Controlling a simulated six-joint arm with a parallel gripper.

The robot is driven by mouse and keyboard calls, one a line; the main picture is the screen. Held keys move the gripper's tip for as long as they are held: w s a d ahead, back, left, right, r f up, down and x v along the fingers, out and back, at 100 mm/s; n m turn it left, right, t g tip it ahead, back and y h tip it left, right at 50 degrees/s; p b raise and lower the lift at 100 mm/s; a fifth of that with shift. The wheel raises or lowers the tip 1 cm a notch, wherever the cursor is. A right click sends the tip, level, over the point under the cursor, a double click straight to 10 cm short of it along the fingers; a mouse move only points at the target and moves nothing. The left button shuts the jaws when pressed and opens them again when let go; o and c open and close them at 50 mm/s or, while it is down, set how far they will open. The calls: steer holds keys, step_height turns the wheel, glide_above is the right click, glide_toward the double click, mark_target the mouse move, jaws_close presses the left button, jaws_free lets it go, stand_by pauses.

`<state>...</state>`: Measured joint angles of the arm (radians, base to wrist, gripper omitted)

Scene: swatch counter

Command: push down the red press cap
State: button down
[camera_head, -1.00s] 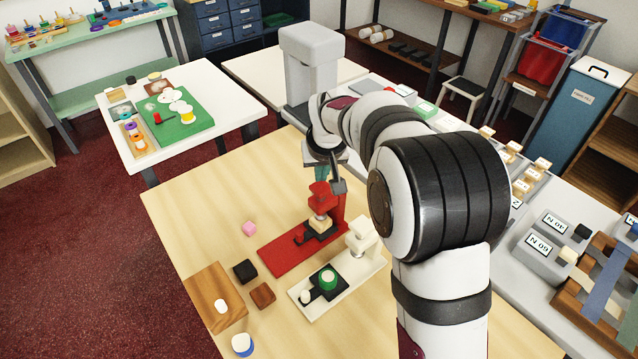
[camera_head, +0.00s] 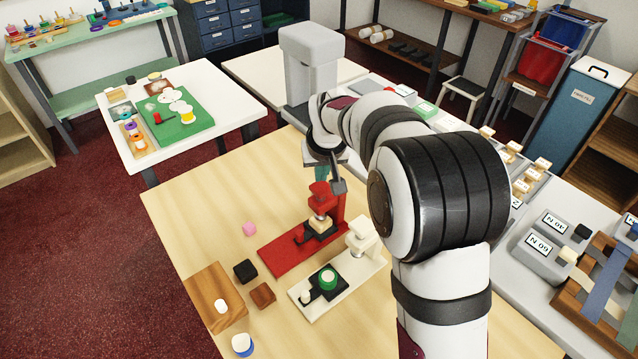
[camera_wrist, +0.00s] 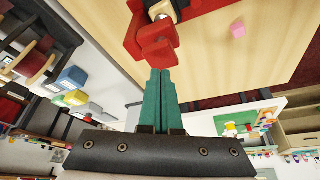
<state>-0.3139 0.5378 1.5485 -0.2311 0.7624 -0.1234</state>
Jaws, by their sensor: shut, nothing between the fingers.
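The red press (camera_head: 290,252) stands on the light wooden table, with its red cap (camera_head: 319,190) at the top of the press head. A pale block sits under the head on a dark plate. My gripper (camera_head: 322,178) has teal fingers, shut and empty, pointing down just above the cap. In the wrist view the fingertips (camera_wrist: 161,73) meet the edge of the red cap (camera_wrist: 157,45). I cannot tell whether they touch it or stay slightly apart. My arm partly hides the area behind the press.
A white press (camera_head: 345,285) with a green round piece stands close in front of the red one. A pink cube (camera_head: 249,228), a black cube (camera_head: 245,271), a brown block (camera_head: 263,295) and a wooden board (camera_head: 205,297) lie left.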

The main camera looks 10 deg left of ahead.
steer(key=shift+f, duration=1.4)
steer(key=shift+r, duration=4.1)
steer(key=s+d+r+m+g, duration=0.25)
steer(key=s+d, duration=0.55)
steer(key=s, duration=0.6)
steer(key=s+d+f+m+g, duration=0.1)
steer(key=s+d+f+m, duration=0.1)
steer(key=s, duration=0.9)
steer(key=s+d+f+m+g, duration=0.1)
steer(key=s+m, duration=0.3)
steer(key=s, duration=0.8)
steer(key=shift+s+d+f+y, duration=0.15)
steer(key=shift+d+f+y, duration=0.15)
steer(key=shift+d+f, duration=0.4)
